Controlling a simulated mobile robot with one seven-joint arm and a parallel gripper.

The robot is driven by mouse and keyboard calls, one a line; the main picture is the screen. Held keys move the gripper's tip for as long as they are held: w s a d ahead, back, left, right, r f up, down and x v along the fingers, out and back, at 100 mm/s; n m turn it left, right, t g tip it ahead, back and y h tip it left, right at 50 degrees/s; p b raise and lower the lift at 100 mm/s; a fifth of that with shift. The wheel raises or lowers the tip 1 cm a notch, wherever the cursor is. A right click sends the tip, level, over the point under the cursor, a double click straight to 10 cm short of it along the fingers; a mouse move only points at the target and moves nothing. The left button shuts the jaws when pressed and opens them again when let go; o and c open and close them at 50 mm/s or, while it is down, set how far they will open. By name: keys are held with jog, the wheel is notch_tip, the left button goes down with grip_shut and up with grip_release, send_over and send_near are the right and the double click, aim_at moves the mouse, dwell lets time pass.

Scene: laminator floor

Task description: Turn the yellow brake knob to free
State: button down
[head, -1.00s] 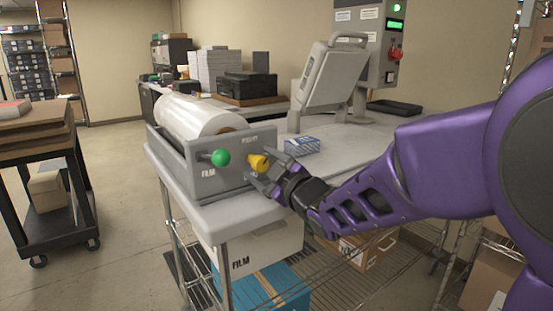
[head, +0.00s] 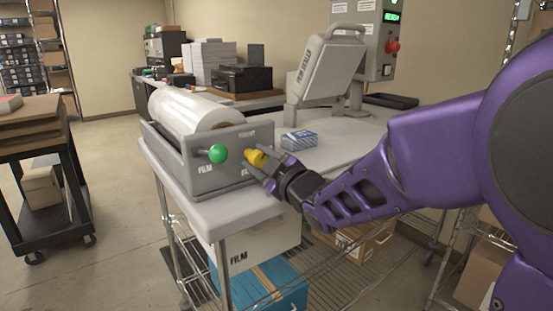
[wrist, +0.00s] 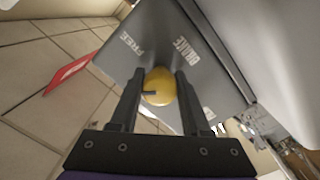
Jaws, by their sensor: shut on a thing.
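The yellow brake knob (head: 255,157) sticks out of the front plate of the grey film holder, to the right of the green knob (head: 218,153). My gripper (head: 256,162) is at it. In the wrist view, the yellow knob (wrist: 159,87) lies between the two dark fingers, which are shut on it. A short dark mark on the knob's face points to the left in that view. The words FREE (wrist: 131,44) and BRAKE (wrist: 187,49) are printed on the grey plate beyond the knob. Another label at the right finger is partly hidden.
A clear film roll (head: 190,111) lies in the holder on the grey cart top (head: 225,210). A small blue-and-white box (head: 299,140) and the laminator (head: 325,70) stand behind my gripper. A dark cart (head: 45,185) stands left, with free floor between.

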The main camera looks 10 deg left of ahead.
jog(key=shift+m, duration=0.3)
jog(key=m+p, duration=0.1)
jog(key=m, duration=0.3)
jog(key=shift+r, duration=0.1)
jog(key=m+p, duration=0.2)
jog(key=m, duration=0.3)
jog(key=shift+g, duration=0.3)
dwell(0.3)
jog(key=shift+c, duration=1.8)
grip_release()
jog(key=shift+a, duration=0.1)
jog(key=shift+s, duration=0.15)
